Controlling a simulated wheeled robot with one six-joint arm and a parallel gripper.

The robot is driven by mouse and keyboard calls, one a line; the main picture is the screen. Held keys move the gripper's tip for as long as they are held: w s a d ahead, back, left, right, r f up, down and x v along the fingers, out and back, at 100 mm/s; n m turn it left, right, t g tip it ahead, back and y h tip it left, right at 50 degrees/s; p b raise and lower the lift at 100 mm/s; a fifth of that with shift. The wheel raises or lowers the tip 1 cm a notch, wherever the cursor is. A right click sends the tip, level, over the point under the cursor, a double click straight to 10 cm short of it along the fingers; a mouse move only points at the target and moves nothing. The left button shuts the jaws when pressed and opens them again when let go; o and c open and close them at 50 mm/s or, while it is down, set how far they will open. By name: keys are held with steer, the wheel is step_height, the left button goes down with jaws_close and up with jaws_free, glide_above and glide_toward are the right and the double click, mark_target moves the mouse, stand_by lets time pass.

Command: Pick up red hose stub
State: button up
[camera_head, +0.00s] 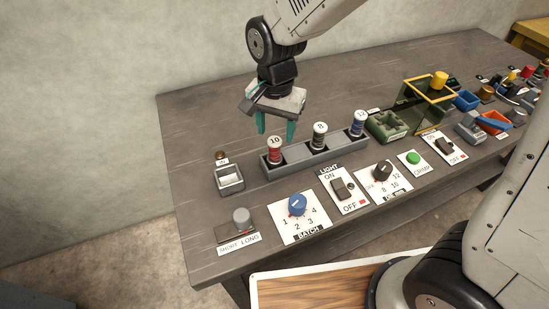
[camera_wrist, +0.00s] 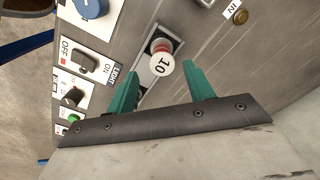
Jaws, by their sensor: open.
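A red piece with white flanged ends, its top marked 10 (camera_head: 275,154), stands upright at the left end of a grey rack (camera_head: 318,157). It is the red piece nearest my gripper; I cannot confirm that it is the hose stub. My gripper (camera_head: 277,131), with green fingers, is open and empty above and slightly behind it. In the wrist view, the red piece (camera_wrist: 160,46) appears beyond and between the open fingertips (camera_wrist: 161,71), apart from both. Its lower part is partly hidden by the rack.
Pieces marked 8 (camera_head: 320,137) and 12 (camera_head: 359,123) stand in the same rack. A batch dial (camera_head: 297,205) and light switch (camera_head: 343,189) lie in front. The table behind the rack is clear.

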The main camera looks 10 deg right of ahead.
mark_target(274, 140)
step_height(274, 140, down, 7)
steer(key=shift+w+a+f, duration=0.1)
steer(key=shift+w, duration=0.05)
jaws_close()
